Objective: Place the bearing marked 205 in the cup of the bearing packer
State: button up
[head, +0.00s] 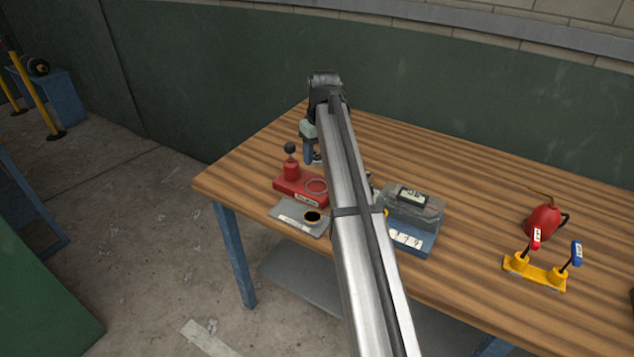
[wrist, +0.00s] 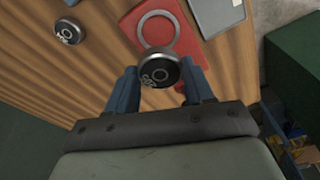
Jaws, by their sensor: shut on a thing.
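My gripper (wrist: 160,80) is shut on a dark round bearing (wrist: 158,70) with a pale number on its face; the number is too blurred to read surely. In the head view my gripper (head: 312,156) points down behind the red bearing packer (head: 290,186), partly hidden by my arm. In the wrist view the red packer (wrist: 180,40) lies just beyond the held bearing, and its ring-shaped cup (wrist: 144,30) looks empty. The cup rim also shows in the head view (head: 316,186). The held bearing is beside the cup, not over it.
Another marked bearing (wrist: 68,31) lies on the wooden table (head: 450,170). A grey plate (head: 290,215) with a dark round patch lies in front of the packer. A blue-grey box (head: 412,240), red oil can (head: 543,221) and yellow lever stand (head: 535,272) are to the right.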

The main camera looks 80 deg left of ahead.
aim_at(317, 187)
notch_tip(317, 187, down, 9)
jog(key=shift+r, duration=0.1)
dwell(0.4)
jog(key=shift+d+f, duration=0.1)
jog(key=shift+f, duration=0.45)
